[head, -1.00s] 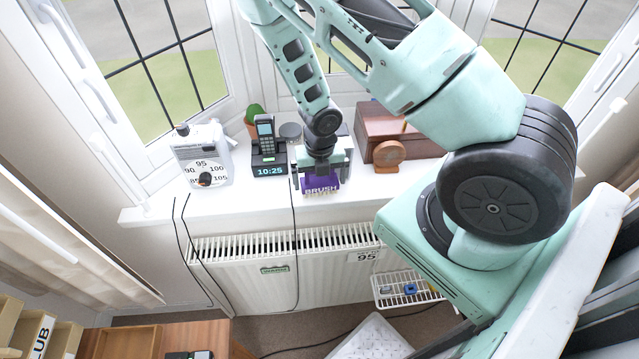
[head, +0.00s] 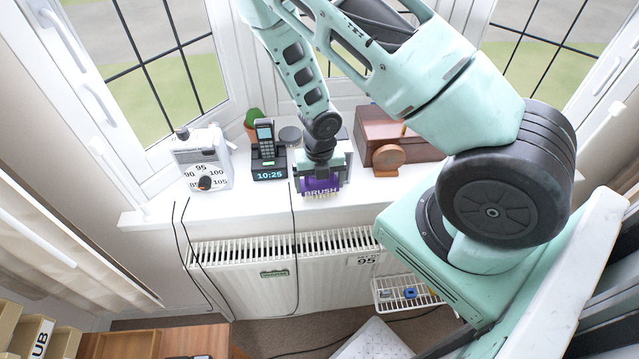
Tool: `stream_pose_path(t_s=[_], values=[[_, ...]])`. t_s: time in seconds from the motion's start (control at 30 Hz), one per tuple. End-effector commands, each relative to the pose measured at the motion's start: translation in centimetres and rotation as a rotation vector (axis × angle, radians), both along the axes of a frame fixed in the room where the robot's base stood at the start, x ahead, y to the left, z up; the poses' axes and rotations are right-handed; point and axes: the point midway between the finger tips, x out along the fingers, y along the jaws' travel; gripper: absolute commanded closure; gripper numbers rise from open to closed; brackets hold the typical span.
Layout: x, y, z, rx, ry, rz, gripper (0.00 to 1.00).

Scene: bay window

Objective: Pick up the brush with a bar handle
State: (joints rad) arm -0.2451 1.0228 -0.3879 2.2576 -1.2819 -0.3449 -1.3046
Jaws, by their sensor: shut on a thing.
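The brush (head: 320,187) is a purple block with the word BRUSH on its front and pale bristles below. It is at the front part of the white window sill (head: 240,207), in the middle of the head view. My gripper (head: 321,172) points down from above and is shut on the brush. The bar handle is hidden by the gripper. I cannot tell whether the bristles touch the sill or hang just above it.
A cordless phone on a clock base (head: 269,174) and a white radio (head: 203,160) stand to the left. A brown wooden box (head: 385,125) and a round wooden piece (head: 389,156) stand to the right. A radiator (head: 330,260) is below the sill, with black cables hanging down.

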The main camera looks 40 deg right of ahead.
Motion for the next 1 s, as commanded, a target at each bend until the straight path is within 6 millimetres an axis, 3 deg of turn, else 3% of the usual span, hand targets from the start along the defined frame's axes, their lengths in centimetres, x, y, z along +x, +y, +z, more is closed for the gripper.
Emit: stream_pose_path(t_s=[0.17,0.7,1.0], values=[[0.1,0.0,2.1,0.000,-0.006,0.001,0.37],[0.1,0.0,12.4,-0.001,-0.004,0.005,0.37],[0.1,0.0,16.2,-0.002,-0.003,0.002,0.37]])
